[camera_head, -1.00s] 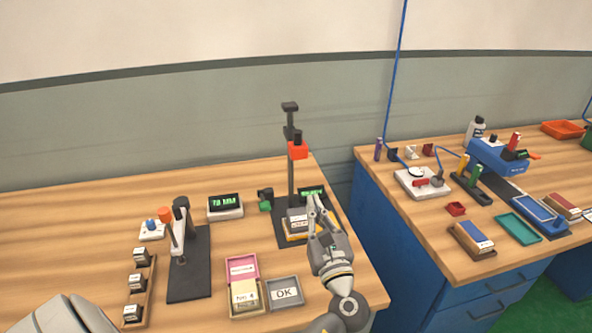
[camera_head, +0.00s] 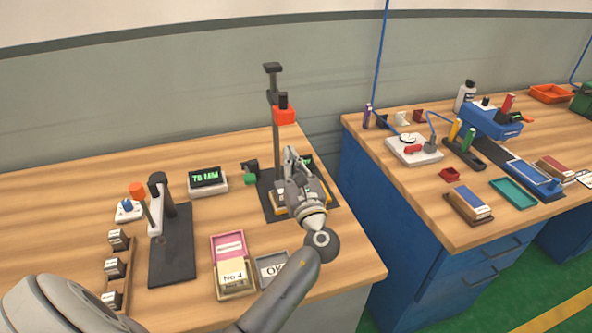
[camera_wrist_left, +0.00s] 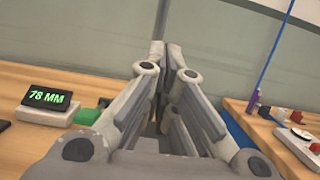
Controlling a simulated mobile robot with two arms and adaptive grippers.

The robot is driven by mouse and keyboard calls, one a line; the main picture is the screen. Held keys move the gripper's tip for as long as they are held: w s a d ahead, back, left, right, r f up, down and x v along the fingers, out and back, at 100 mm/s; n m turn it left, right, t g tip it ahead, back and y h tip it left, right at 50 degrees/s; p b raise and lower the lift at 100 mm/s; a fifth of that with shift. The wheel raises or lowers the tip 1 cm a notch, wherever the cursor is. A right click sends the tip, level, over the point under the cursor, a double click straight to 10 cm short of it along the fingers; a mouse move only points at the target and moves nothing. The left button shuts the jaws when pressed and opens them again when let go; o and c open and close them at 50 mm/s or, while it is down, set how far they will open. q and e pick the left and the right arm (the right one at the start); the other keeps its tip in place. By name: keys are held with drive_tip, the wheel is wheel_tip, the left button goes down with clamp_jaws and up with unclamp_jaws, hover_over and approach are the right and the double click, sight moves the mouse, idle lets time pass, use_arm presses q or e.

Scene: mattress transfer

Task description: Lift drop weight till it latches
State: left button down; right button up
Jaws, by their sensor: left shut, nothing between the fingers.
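The drop tester stands at the back of the near table, a dark post (camera_head: 273,140) on a black base plate (camera_head: 324,212). A red-orange block with a black top (camera_head: 285,116), which looks like the drop weight, sits high on the post, below the black cap. My left gripper (camera_head: 291,151) is shut and empty, with its fingertips pointing up a little below the red block, apart from it in the picture. It hides the lower post and part of the base. In the left wrist view the closed fingers (camera_wrist_left: 165,48) fill the middle, and the red block is not visible.
A display (camera_head: 207,180) and a small green-and-black item (camera_head: 250,174) stand left of the tester. Pink and cream cards in a tray (camera_head: 232,292) and a grey OK tray (camera_head: 268,268) lie in front. A second bench (camera_head: 370,165) stands right across a gap.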

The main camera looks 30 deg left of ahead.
sight(283, 108)
use_arm(q)
drive_tip(key=r, duration=0.1)
drive_tip(key=w+a+r+p, duration=0.1)
drive_tip(key=r, duration=0.1)
drive_tip(key=r+p, duration=0.1)
drive_tip(key=shift+w+a+r, duration=0.25)
drive_tip(key=shift+a+r, duration=0.1)
drive_tip(key=shift+a, duration=0.05)
